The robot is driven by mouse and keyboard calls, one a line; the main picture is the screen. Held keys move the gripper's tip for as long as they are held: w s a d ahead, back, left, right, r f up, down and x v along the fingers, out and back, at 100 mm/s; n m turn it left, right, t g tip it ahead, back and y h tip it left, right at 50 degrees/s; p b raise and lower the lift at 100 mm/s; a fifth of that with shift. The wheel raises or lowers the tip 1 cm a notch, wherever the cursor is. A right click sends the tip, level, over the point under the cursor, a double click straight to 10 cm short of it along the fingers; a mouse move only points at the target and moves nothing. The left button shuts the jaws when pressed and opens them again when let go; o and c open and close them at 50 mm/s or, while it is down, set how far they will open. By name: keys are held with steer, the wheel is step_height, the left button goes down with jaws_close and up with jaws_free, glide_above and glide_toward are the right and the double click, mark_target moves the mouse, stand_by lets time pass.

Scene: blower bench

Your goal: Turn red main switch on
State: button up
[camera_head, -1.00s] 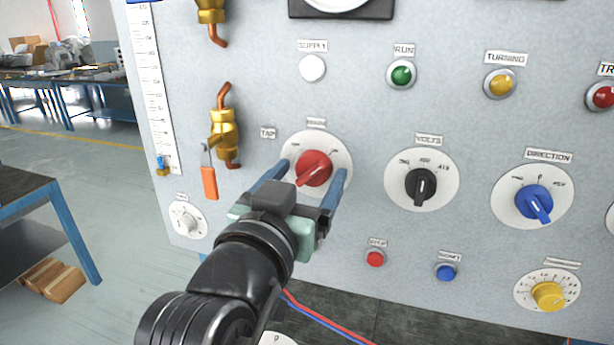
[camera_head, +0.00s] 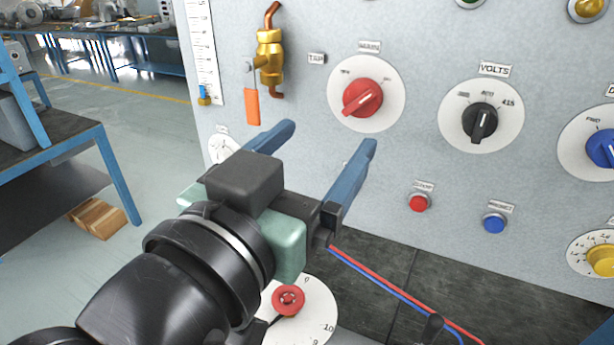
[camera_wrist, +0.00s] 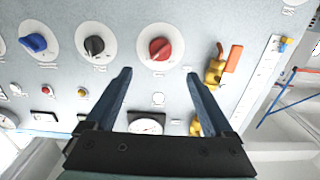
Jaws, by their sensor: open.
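The red main switch (camera_head: 362,98) is a round knob on a white dial, under a small label on the grey panel. The white line on its grip slants toward the upper-right mark; the lettering there is too small to read. My gripper (camera_head: 320,143) is open and empty, its blue fingers spread, below and left of the switch in the head view and apart from it. In the wrist view, the switch (camera_wrist: 160,48) lies beyond the fingertips of my gripper (camera_wrist: 158,76), about centred between them, with nothing between the fingers.
The black VOLTS knob (camera_head: 480,123) and a blue knob (camera_head: 603,148) are to the right. A brass valve with an orange handle (camera_head: 252,106) is to the left. Red (camera_head: 418,203) and blue (camera_head: 494,224) push buttons sit below. Red and blue wires (camera_head: 395,285) run below the panel.

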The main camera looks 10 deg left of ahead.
steer(key=shift+b+v, duration=0.95)
steer(key=shift+b, duration=1.25)
steer(key=shift+f, duration=0.1)
steer(key=d+r+n+t+y+p, duration=0.1)
steer(key=r+t+y+p, duration=0.1)
steer(key=r, duration=0.6)
steer(key=s+d+r+n+t+y+p, duration=0.1)
steer(key=r+t+p, duration=0.3)
steer(key=r, duration=0.4)
steer(key=s+d+r+n+t+y+p, duration=0.1)
steer(key=r+t+p, duration=0.3)
steer(key=r, duration=0.4)
steer(key=shift+s+d+n+y+p, duration=0.2)
steer(key=shift+d+n+y+p, duration=0.3)
steer(key=shift+y, duration=0.3)
